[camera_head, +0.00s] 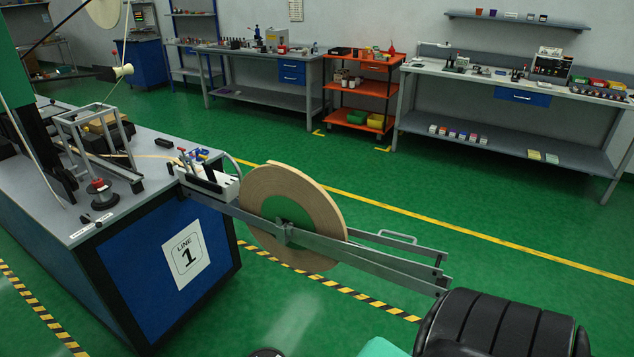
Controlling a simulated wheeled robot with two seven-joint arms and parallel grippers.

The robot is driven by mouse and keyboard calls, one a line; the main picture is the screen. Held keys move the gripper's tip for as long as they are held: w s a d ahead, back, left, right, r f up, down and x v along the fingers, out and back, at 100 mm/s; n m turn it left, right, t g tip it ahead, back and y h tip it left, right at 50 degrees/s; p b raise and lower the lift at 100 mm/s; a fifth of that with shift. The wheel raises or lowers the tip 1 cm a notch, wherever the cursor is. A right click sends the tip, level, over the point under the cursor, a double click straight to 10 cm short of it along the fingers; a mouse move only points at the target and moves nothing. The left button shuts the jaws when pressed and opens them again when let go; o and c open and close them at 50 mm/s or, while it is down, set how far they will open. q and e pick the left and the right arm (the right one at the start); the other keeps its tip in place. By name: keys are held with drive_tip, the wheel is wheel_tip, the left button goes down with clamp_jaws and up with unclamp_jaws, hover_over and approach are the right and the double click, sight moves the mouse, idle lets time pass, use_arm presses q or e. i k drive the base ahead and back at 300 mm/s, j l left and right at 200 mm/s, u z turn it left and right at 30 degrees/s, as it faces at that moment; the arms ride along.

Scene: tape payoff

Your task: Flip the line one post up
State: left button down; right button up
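The line one machine (170,235) is a blue cabinet with a grey top and a "LINE 1" sign (187,255). A grey metal payoff arm (385,262) reaches out from it to the right over the floor. A large tan reel (318,222) with a green centre (285,210) stands on edge at this arm. A thin grey bar (397,236) with a small loop handle runs along the arm's far side to its outer end (440,270). I cannot tell which part is the post. Neither of my grippers is in view.
A red-topped knob (99,186) and a metal frame (95,130) stand on the cabinet top. A yellow-black striped line (340,287) crosses the green floor under the arm. Workbenches (520,85) and an orange cart (362,90) line the back wall. Open floor lies between.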

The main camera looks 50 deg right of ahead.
sight(413, 248)
drive_tip(key=l+u, duration=0.3)
drive_tip(key=k+l+u, duration=0.1)
drive_tip(key=l+u, duration=0.2)
drive_tip(key=l, duration=0.2)
drive_tip(key=k+l+u, duration=0.1)
drive_tip(key=l+u, duration=0.15)
drive_tip(key=k+l, duration=0.1)
drive_tip(key=l, duration=0.3)
drive_tip(key=k+l, duration=0.15)
drive_tip(key=l, duration=0.3)
drive_tip(key=k+l, duration=0.1)
drive_tip(key=l, duration=0.3)
drive_tip(key=k+l, duration=0.15)
drive_tip(key=l, duration=0.25)
drive_tip(key=k+l, duration=0.1)
drive_tip(key=l, duration=0.3)
drive_tip(key=k+l, duration=0.1)
drive_tip(key=l, duration=0.35)
drive_tip(key=k+l, duration=0.15)
drive_tip(key=l, duration=0.25)
drive_tip(key=k+l, duration=0.1)
drive_tip(key=l, duration=0.3)
